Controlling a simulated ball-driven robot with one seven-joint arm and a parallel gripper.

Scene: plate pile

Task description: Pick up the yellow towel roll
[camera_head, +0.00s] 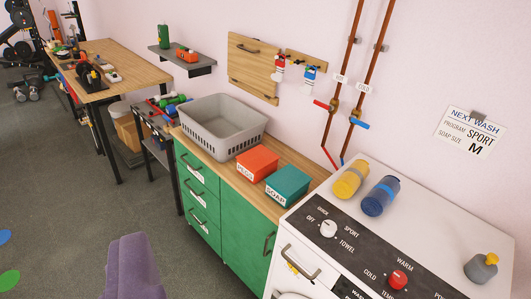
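The yellow towel roll (345,185) lies on its side on top of the white washing machine (440,215), near its back left, with a grey band around its middle. A blue towel roll (377,200) lies close to its right, also with a band. My gripper is not visible in this view, so its state does not show.
Left of the machine, a green cabinet (238,232) bears a grey basket (213,143), an orange box (256,165) and a teal box (287,186). A grey bottle (481,268) stands on the machine's right. A purple object (135,265) rises at the bottom left.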

